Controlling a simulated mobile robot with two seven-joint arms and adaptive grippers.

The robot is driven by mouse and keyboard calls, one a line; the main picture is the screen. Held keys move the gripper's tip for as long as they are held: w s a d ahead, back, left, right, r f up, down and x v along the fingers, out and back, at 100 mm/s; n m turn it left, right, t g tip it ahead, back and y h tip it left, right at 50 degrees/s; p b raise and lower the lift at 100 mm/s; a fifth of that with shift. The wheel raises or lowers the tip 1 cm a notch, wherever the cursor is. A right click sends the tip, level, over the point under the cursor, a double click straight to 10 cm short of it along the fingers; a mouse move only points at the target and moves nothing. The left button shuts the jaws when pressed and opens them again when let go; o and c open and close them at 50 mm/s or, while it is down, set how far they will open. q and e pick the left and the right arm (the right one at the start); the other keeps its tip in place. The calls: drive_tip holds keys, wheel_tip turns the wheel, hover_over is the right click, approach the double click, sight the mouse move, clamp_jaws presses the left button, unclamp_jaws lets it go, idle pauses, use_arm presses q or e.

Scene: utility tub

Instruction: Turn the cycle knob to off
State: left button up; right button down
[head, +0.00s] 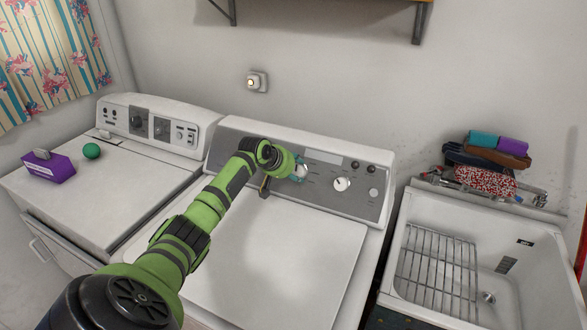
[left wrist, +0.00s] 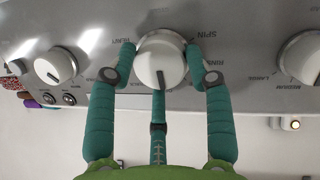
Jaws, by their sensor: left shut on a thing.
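The cycle knob (left wrist: 160,62) is round and white. In the left wrist view it sits between the teal fingers of my left gripper (left wrist: 161,47), with labels such as SPIN and RINSE around it. Its dark pointer mark points down in that picture, toward the palm. My left gripper is shut on the knob, one finger on each side. In the head view my left gripper (head: 299,172) is at the control panel (head: 320,175) of the right-hand machine, and mostly hides this knob. My right gripper is not in view.
Another white knob (head: 342,184) is to the right on the same panel. The washer lid (head: 270,240) is clear below my arm. A second machine with a purple box (head: 48,168) and green ball (head: 91,151) is left; a utility tub (head: 400,235) is right.

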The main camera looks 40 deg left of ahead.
use_arm(q)
drive_tip(key=shift+w+a+r+m, duration=0.15)
drive_tip(key=shift+a+r+m, duration=0.15)
drive_tip(key=shift+r+m, duration=0.25)
drive_tip(key=o, duration=1.1)
drive_tip(key=shift+w+f, duration=0.1)
drive_tip(key=shift+f, duration=0.15)
drive_tip(key=shift+s+d, duration=0.15)
drive_tip(key=shift+s, duration=0.05)
drive_tip(key=v, duration=1.2)
drive_tip(key=shift+w+d+r, duration=0.1)
drive_tip(key=shift+w, duration=0.05)
